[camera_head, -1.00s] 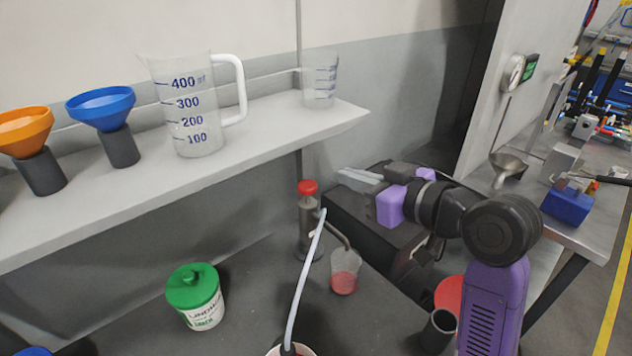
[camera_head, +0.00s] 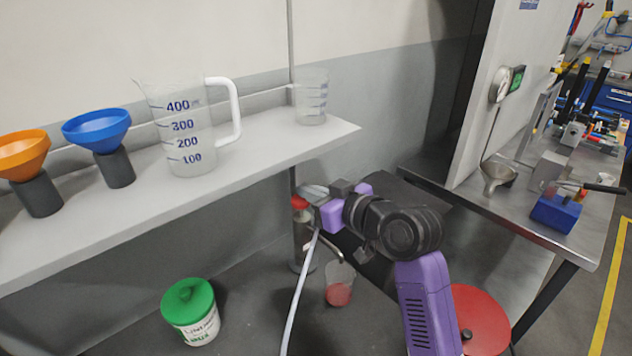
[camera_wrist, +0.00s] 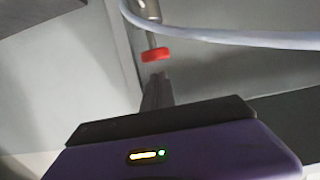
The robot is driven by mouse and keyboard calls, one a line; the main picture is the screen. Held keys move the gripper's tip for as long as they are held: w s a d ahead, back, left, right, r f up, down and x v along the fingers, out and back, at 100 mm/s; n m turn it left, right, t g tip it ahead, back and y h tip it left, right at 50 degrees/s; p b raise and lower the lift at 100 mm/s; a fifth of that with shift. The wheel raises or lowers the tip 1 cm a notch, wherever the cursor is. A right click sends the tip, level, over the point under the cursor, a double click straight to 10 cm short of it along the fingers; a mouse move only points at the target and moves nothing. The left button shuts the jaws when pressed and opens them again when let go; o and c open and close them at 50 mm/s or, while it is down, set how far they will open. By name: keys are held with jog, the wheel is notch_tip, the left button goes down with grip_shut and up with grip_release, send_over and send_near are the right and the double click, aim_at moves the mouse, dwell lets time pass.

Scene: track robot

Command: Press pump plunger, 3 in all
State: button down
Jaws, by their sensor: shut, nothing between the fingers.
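The pump (camera_head: 301,235) stands upright on the dark lower bench, with a red plunger knob (camera_head: 299,202) on top. Its spout points toward a clear cup (camera_head: 339,284) holding red liquid. My gripper (camera_head: 308,191) is shut and empty, its fingers beside and slightly above the knob, partly overlapping it in the head view. In the wrist view the red knob (camera_wrist: 155,55) lies just beyond my shut fingertips (camera_wrist: 158,77). I cannot tell whether they touch it. The gripper hides part of the knob's right side in the head view.
A pale hose (camera_head: 298,295) rises in front of the pump. A shelf (camera_head: 235,160) above on the left carries a measuring jug (camera_head: 183,125), a small beaker (camera_head: 311,97) and funnels. A green-lidded tub (camera_head: 190,312) stands at front left. A steel bench (camera_head: 540,215) is at right.

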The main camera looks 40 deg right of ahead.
aim_at(307, 207)
jog(key=shift+f, duration=0.65)
jog(key=shift+f+b, duration=1.05)
jog(key=shift+f, duration=0.55)
